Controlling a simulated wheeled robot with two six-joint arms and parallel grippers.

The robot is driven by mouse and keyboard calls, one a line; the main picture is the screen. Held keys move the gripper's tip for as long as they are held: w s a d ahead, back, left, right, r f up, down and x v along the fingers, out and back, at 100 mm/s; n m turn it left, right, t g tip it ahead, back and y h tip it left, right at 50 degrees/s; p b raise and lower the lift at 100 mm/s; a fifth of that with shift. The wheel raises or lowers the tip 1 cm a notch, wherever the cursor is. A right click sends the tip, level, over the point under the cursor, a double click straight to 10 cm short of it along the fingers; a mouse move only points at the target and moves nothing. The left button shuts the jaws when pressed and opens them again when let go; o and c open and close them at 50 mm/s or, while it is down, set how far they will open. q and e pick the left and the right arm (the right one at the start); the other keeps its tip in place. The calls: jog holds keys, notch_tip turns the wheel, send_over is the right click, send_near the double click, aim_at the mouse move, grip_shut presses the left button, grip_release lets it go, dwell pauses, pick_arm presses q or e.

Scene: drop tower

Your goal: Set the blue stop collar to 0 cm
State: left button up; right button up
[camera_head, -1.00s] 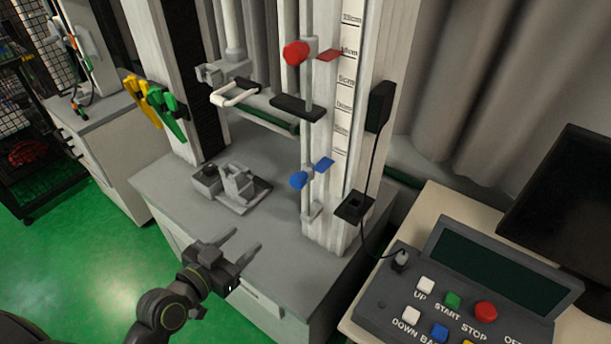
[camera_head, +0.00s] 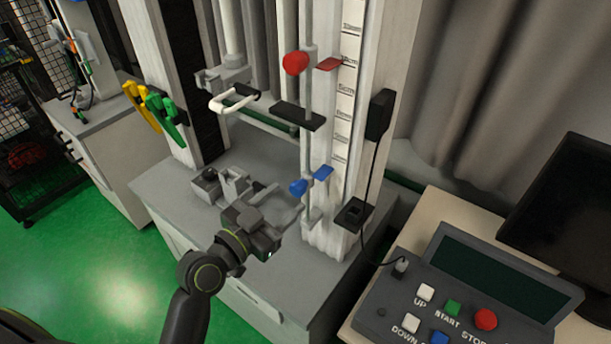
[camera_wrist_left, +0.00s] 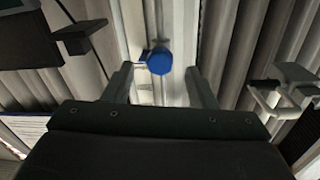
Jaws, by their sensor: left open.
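The blue stop collar (camera_head: 299,187) sits low on the vertical rod of the drop tower, with a blue pointer (camera_head: 323,172) toward the scale (camera_head: 341,130). A red collar (camera_head: 296,63) sits higher on the same rod. My left gripper (camera_head: 286,203) is open and empty, just left of and slightly below the blue collar. In the left wrist view the blue collar (camera_wrist_left: 159,61) shows between and beyond the two fingers (camera_wrist_left: 160,85). No contact is visible. The pointer's exact scale reading is too small to tell. My right gripper does not show.
A grey clamp base (camera_head: 232,184) stands on the tower's table behind my left gripper. A black plate (camera_head: 299,114) is on the rod between the collars. A black bracket (camera_head: 353,214) juts out at the right. The control box (camera_head: 470,290) and monitor (camera_head: 565,215) stand farther right.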

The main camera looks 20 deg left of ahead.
aim_at(305, 181)
pick_arm(q)
jog(key=p+x, duration=0.1)
jog(key=x, duration=0.6)
jog(key=shift+w+d, duration=0.1)
jog(key=shift+w, duration=0.2)
grip_shut()
jog(key=shift+p, duration=0.3)
